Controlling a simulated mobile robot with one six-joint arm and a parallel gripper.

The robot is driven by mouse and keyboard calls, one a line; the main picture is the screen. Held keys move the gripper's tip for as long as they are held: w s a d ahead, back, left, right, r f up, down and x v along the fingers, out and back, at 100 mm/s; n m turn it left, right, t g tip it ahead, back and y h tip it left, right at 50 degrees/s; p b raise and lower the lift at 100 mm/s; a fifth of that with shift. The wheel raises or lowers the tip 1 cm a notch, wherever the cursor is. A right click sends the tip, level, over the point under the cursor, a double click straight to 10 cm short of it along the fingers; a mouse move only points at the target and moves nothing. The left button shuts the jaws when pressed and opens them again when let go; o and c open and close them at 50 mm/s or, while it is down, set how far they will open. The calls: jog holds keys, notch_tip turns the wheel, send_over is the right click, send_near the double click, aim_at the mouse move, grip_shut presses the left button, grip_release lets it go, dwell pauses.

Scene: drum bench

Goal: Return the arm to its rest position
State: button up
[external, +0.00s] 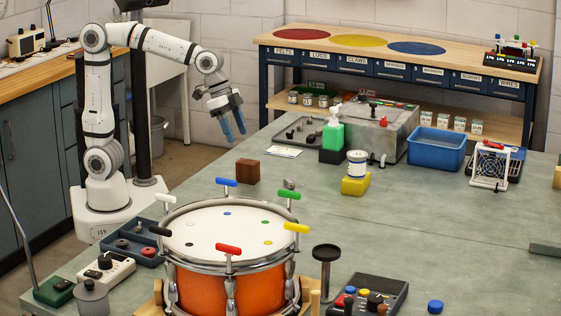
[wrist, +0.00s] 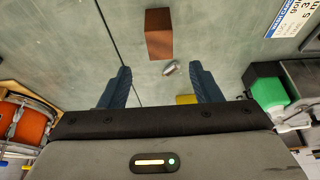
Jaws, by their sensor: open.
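My gripper (external: 233,127) hangs from my white arm over the far left side of the bench, with its blue fingers pointing down. In the wrist view my gripper (wrist: 157,88) is open and its two blue fingers stand apart. Nothing is between the fingers. The bench surface shows below, with a brown block (wrist: 159,34) and a small metal piece (wrist: 169,68) ahead of the fingers. In the external view the brown block (external: 247,171) stands on the bench below and right of my gripper, apart from it.
An orange drum (external: 232,290) with coloured T-handles around its rim stands at the front. A green bottle (external: 333,133), a yellow block (external: 355,185) bearing a white can (external: 357,163), and a blue bin (external: 436,149) stand further right. The bench (external: 450,230) is clear at middle right.

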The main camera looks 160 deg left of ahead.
jog(key=w+d+r+m+h+p, duration=0.1)
jog(key=w+d+m+p, duration=0.15)
jog(key=d, duration=0.75)
jog(key=w+d+r+m+h+p, duration=0.1)
jog(key=w+d+r+m+p, duration=0.2)
jog(key=d, duration=0.7)
jog(key=s+d+m+p, duration=0.1)
jog(key=s+d+p, duration=0.2)
jog(key=d, duration=0.5)
jog(key=s+d+m+h+p, duration=0.1)
jog(key=s+d+m+p, duration=0.1)
jog(key=d, duration=0.7)
jog(key=shift+s+d+f+g+p, duration=0.15)
jog(key=shift+s+f+g+p, duration=0.15)
jog(key=shift+s+f+p, duration=0.3)
jog(key=shift+w+r+m, duration=0.1)
jog(key=shift+r+m, duration=0.05)
jog(key=shift+m, duration=0.1)
